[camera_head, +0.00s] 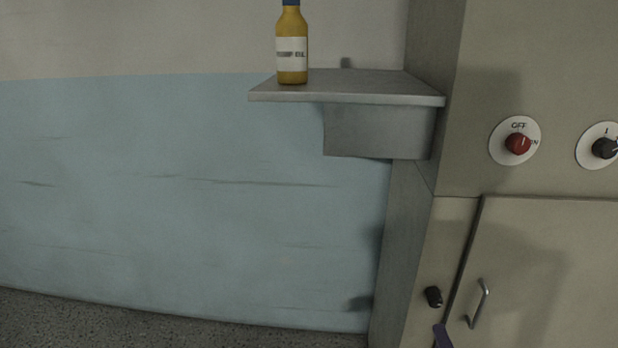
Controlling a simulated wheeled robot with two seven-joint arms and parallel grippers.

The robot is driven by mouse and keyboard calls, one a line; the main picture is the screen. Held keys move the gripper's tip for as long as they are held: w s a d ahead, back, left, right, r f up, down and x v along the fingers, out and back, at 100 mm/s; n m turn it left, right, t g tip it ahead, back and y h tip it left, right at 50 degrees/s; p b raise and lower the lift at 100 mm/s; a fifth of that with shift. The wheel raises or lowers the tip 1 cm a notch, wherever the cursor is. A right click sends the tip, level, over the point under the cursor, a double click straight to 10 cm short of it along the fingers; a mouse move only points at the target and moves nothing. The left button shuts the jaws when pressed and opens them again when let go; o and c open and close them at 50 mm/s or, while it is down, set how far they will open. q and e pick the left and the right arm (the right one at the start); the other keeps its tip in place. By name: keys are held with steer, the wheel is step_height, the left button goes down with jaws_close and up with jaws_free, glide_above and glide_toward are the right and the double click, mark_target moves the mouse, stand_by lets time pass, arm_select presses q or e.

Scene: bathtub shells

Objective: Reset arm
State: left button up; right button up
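Neither of my grippers shows clearly in the head view, and no arm can be made out for certain. A small dark purple piece (443,337) pokes up at the bottom edge, in front of the cabinet. I cannot tell what it belongs to.
A yellow bottle (292,62) with a blue cap stands on a grey metal shelf (390,88) fixed to a tall metal cabinet (540,70). The cabinet has a red knob (518,144), a black knob (604,148) and a door handle (478,304). Open floor (150,328) lies left.

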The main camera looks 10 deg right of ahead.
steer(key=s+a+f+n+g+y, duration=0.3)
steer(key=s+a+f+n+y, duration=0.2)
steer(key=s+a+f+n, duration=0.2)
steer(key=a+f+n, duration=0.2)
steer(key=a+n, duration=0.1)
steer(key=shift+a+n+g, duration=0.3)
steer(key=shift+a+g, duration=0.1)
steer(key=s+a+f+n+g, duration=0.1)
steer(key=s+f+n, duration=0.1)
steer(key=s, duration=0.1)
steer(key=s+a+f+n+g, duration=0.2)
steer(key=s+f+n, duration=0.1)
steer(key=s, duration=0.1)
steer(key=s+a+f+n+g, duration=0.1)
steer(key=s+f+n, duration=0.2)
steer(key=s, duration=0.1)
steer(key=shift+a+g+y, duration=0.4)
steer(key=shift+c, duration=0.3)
